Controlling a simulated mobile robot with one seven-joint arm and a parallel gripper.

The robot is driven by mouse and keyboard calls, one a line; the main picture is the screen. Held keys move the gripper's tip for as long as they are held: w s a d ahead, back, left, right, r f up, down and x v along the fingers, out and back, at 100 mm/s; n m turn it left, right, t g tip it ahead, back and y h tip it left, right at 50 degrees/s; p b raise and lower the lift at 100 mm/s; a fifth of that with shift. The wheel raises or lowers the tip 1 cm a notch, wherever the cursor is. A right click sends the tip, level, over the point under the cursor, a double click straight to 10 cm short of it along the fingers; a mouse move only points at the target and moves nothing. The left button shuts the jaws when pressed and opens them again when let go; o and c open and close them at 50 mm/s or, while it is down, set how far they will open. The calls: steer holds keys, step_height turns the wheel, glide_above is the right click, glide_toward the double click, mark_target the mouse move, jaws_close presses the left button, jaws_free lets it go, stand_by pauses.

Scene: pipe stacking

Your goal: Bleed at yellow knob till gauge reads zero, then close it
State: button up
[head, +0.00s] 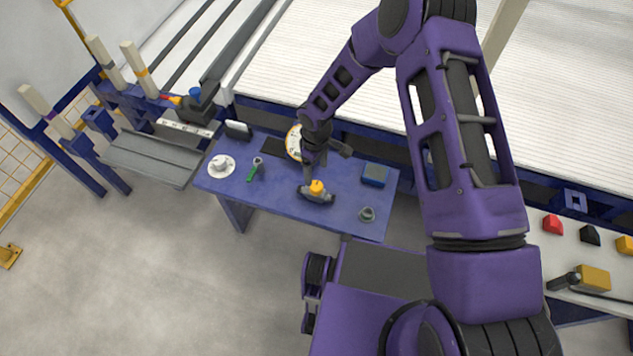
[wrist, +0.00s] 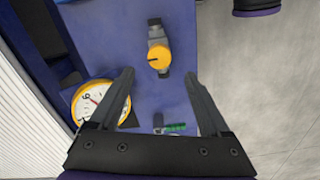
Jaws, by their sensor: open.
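The yellow knob (head: 316,187) sits on a dark grey valve body (head: 327,198) on the blue table. In the wrist view the knob (wrist: 159,57) shows a dark mark on its face and lies just beyond the fingertips, between their lines. My gripper (head: 315,168) is open and empty, above the table close to the knob; both spread fingers show in the wrist view (wrist: 160,74). The round white gauge with a yellow rim (head: 293,143) is partly hidden by my arm in the head view. In the wrist view the gauge (wrist: 100,101) shows a red needle, its reading too small to tell.
The blue table (head: 228,188) also holds a white flanged part (head: 221,166), a green-handled valve (head: 254,170), a blue box (head: 375,174) and a small grey fitting (head: 367,214). A conveyor stands behind. Open floor lies in front left.

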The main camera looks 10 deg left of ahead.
mark_target(316, 185)
step_height(316, 185, down, 8)
steer(key=shift+w+r, duration=0.1)
steer(key=shift+r, duration=0.05)
steer(key=shift+b, duration=0.3)
jaws_close()
